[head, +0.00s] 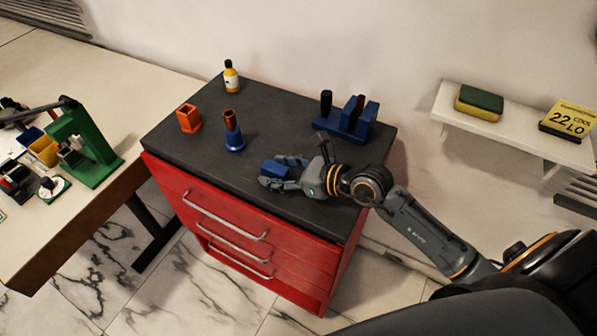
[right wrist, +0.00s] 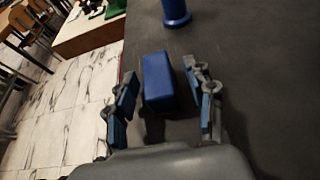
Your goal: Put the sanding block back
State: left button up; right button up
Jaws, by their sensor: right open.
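A small plain blue block, which I take for the sanding block (head: 274,170), lies on the dark top of the red drawer cabinet, near its front edge. It also shows in the right wrist view (right wrist: 158,82). My right gripper (head: 279,172) is open, with one finger on each side of the block. In the right wrist view (right wrist: 161,85) a gap shows between the block and each finger, wider on the right. The block's near end is close to the palm. My left gripper is not in view.
The cabinet top (head: 205,165) also holds an orange cup (head: 188,118), a blue stand with a brown piece (head: 234,140), a bottle (head: 231,78) and a blue rack (head: 352,122). A wall shelf (head: 460,118) bears a yellow-green sponge (head: 479,102) and a sign. A green press (head: 85,145) stands left.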

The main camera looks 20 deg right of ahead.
jog(key=b+v, duration=0.1)
jog(key=v, duration=0.9)
jog(key=shift+f, duration=0.2)
jog(key=shift+s+d+r, duration=0.3)
jog(key=shift+s+r, duration=0.1)
jog(key=shift+s, duration=0.1)
jog(key=shift+c, duration=0.3)
